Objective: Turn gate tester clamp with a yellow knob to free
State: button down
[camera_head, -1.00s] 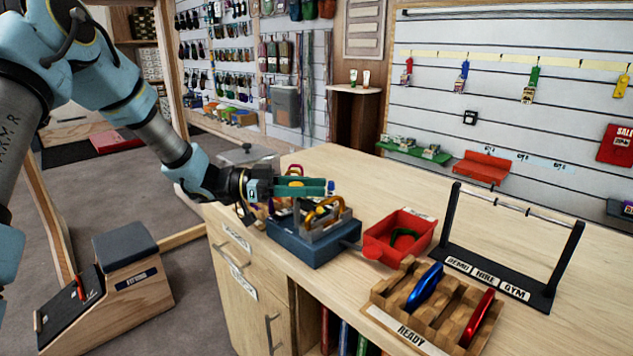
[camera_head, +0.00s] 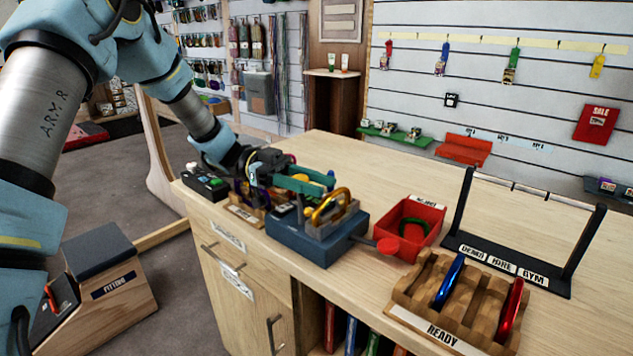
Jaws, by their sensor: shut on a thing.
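The gate tester (camera_head: 305,243) is a dark blue box with a grey top fixture on the wooden counter. A gold carabiner (camera_head: 341,203) sits in the fixture. A lever with a red knob (camera_head: 388,246) sticks out to the right. The clamp's yellow knob (camera_head: 303,178) shows small between the green fingers of my gripper (camera_head: 318,184). My gripper reaches in from the left over the back of the tester and is shut on the knob. The fingers hide most of the knob and the clamp, so the clamp's angle cannot be told.
A red tray (camera_head: 432,212) holding a green carabiner stands right of the tester. A wooden READY rack (camera_head: 400,312) holds a blue and a red carabiner. A black stand (camera_head: 588,245) is behind it. A dark box with buttons (camera_head: 206,183) lies left. The back counter is clear.

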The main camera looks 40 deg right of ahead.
dwell(0.4)
jog(key=c, duration=0.5)
grip_release()
jog(key=b+v, duration=0.3)
jog(key=v, duration=0.7)
jog(key=shift+w+a, duration=0.1)
jog(key=shift+w, duration=0.3)
jog(key=shift+c, duration=0.3)
